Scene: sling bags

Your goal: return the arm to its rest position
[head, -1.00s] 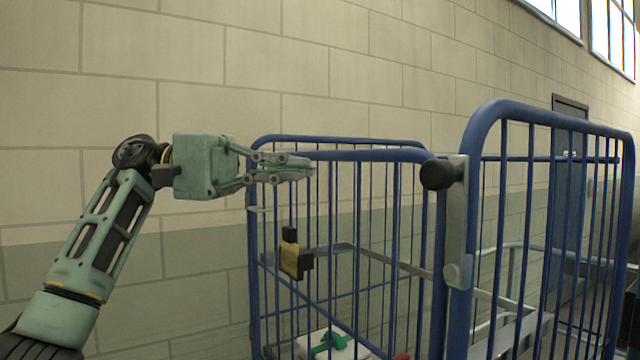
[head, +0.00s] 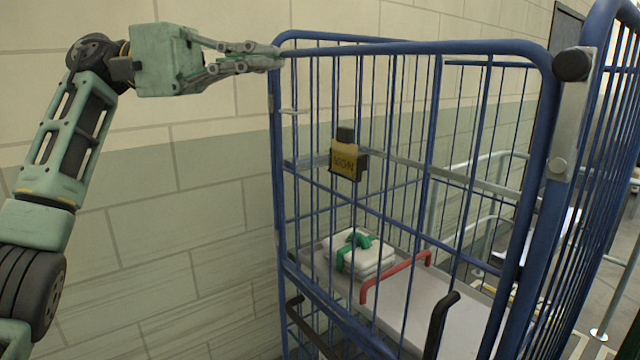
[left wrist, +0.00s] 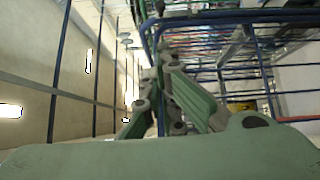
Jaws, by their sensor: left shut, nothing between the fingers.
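My left arm (head: 70,140) comes in from the left in the head view, green and grey, bent at the elbow. Its left gripper (head: 278,57) is shut and empty, pointing right, level with the top left corner of the blue cage trolley (head: 420,47). In the head view the fingertips overlap that corner; whether they touch it I cannot tell. In the left wrist view the gripper (left wrist: 152,80) shows its fingers closed together, with blue bars beyond them. My right gripper is not in view.
A white bundle with green straps (head: 372,262) lies on the trolley's grey shelf (head: 440,310), near a red handle (head: 395,272). A yellow and black tag (head: 344,162) hangs at the bars. A block wall (head: 220,180) stands behind. A black knob (head: 573,64) is at the right post.

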